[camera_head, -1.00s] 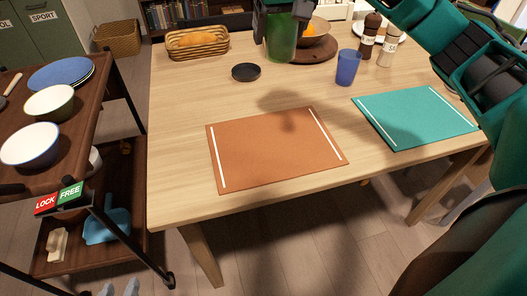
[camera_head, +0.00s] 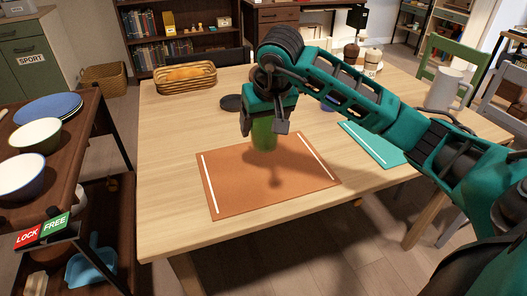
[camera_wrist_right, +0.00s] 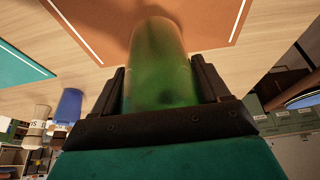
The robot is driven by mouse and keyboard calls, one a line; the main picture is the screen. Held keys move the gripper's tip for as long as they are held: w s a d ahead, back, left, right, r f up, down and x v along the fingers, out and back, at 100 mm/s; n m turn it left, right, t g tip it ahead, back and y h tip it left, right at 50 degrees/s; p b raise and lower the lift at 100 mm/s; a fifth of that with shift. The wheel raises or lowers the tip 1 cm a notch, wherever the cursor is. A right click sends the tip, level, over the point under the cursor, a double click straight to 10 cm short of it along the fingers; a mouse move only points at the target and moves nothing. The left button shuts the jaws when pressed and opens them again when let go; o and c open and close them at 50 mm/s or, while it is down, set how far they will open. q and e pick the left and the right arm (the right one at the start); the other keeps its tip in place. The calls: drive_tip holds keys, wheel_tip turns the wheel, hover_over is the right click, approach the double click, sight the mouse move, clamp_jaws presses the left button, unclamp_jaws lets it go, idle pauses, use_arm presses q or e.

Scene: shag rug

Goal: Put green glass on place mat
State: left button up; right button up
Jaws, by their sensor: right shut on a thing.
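The green glass (camera_head: 264,134) is held in my right gripper (camera_head: 264,120), with the fingers on either side of it. In the right wrist view the glass (camera_wrist_right: 158,70) fills the space between the two dark fingers. In the head view it appears over the far edge of the orange-brown place mat (camera_head: 265,185); a shadow lies on the mat, and the glass looks a little above it. A teal place mat (camera_head: 372,146) lies to the right, partly hidden by my right arm. My left gripper is not in view.
A black coaster (camera_head: 231,102) and a bread basket (camera_head: 186,78) stand at the back left of the table. A blue cup (camera_wrist_right: 69,105) shows in the right wrist view. A cart with bowls (camera_head: 36,135) stands left of the table. The orange-brown mat is empty.

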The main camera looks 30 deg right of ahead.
sight(270, 119)
drive_tip(key=shift+f+b, duration=0.55)
drive_tip(key=shift+f, duration=2.75)
drive_tip(key=shift+f, duration=0.2)
drive_tip(key=o, duration=1.2)
drive_tip(key=shift+s+r, duration=0.1)
drive_tip(key=shift+r, duration=0.5)
drive_tip(key=p+v, duration=0.2)
drive_tip(key=v, duration=0.7)
drive_tip(key=shift+s+r, duration=0.2)
drive_tip(key=shift+r, duration=0.1)
drive_tip(key=shift+v, duration=0.75)
